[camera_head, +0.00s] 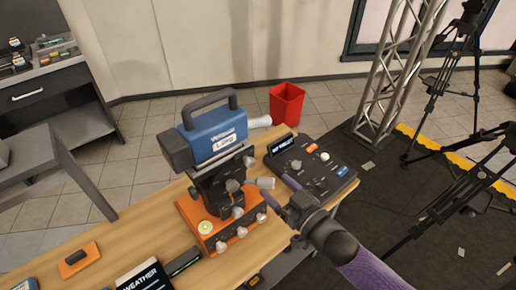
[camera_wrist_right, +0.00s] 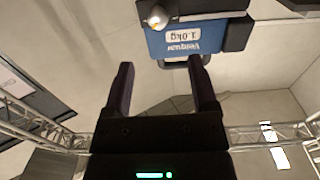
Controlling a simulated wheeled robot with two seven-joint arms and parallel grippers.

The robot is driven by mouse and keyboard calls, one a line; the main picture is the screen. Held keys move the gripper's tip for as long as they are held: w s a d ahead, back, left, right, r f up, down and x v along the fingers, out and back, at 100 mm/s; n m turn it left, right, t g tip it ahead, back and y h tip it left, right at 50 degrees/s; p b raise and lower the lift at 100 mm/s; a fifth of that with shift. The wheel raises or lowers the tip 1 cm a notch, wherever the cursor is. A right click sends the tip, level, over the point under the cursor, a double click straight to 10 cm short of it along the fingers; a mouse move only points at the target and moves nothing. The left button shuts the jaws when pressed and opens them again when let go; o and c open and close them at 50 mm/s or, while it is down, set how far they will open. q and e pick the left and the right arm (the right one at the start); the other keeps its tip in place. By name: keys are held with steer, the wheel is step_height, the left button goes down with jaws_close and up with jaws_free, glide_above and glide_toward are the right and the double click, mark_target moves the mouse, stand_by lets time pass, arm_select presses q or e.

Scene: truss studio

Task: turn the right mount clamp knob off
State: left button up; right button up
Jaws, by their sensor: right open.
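A blue camera (camera_head: 216,135) with a black handle and a "1.0kg" label sits on a dark mount (camera_head: 216,188) above an orange base. A grey knob (camera_head: 233,186) is on the front of the mount, and a pale grey knob-like end (camera_head: 265,183) sticks out at its right side. My right gripper (camera_head: 287,188) is just right of that end; contact cannot be told. In the right wrist view the blue camera (camera_wrist_right: 190,38) appears upside down beyond my right gripper (camera_wrist_right: 164,88), whose two fingers are apart with nothing between them. My left gripper is out of view.
A black control panel (camera_head: 310,165) with knobs lies on the wooden table right of the mount. An orange block (camera_head: 79,259) and a "WEATHER" card (camera_head: 142,277) lie at left. A red bin (camera_head: 287,104) stands on the floor behind. A truss (camera_head: 393,75) and tripods stand right.

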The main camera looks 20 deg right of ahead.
mark_target(252, 164)
steer(key=x, duration=0.4)
steer(key=b+x, duration=0.1)
steer(key=x, duration=0.4)
steer(key=shift+w+f, duration=0.2)
steer(key=shift+f, duration=0.05)
jaws_close()
